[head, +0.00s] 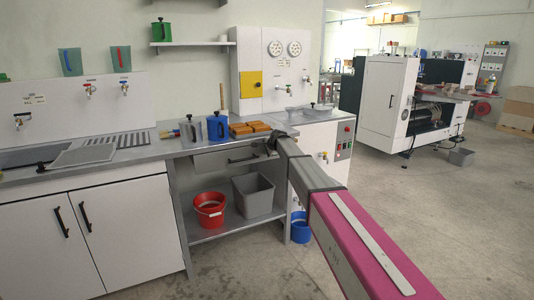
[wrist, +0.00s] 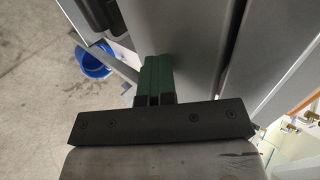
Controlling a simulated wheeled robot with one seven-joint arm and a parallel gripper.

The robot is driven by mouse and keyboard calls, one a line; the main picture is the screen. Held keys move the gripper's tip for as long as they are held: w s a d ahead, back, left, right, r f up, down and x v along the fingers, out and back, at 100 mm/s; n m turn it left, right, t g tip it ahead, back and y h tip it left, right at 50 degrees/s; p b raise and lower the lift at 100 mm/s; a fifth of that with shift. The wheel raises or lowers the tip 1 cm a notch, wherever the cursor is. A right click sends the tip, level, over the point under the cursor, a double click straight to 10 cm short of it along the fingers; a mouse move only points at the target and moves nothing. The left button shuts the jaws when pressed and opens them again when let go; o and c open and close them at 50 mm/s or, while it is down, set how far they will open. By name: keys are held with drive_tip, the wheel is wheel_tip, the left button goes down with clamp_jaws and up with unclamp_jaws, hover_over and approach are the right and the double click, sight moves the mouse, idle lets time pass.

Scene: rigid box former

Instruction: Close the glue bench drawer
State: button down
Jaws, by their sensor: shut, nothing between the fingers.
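The glue bench drawer (head: 222,160) is a grey front with a black bar handle (head: 243,159), under the left-middle bench top. In the wrist view the drawer's grey panel (wrist: 205,40) fills the middle, with a dark gap along its right side; how far it stands out is hard to tell. The dark handle (wrist: 100,14) shows at the upper left. My gripper (wrist: 154,62) has green fingers, shut and empty, right at the panel; contact is unclear. In the head view my gripper (head: 269,146) is at the drawer's right end, partly hidden by my arm.
A red bucket (head: 209,210) and grey bin (head: 254,195) stand on the lower shelf. A blue bucket (wrist: 94,62) is on the floor. Floor on the right is open.

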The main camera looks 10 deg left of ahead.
drive_tip(key=s+d+f+v, duration=0.1)
drive_tip(key=s+f+v, duration=0.1)
drive_tip(key=v, duration=1.1)
drive_tip(key=s+d+f+n+g+h, duration=0.1)
drive_tip(key=s+d+f+n+g, duration=0.1)
drive_tip(key=s+d+f, duration=0.7)
drive_tip(key=s+d+f+n+g+h, duration=0.2)
drive_tip(key=s+d+f+n, duration=0.3)
drive_tip(key=s, duration=1.4)
drive_tip(key=s+d+f+n+g+h, duration=0.2)
drive_tip(key=s+d+f+n+g, duration=0.1)
drive_tip(key=s+d+f, duration=1)
drive_tip(key=shift+s+d+f+n+g, duration=0.45)
drive_tip(key=shift+d+n, duration=0.15)
drive_tip(key=shift+d, duration=0.1)
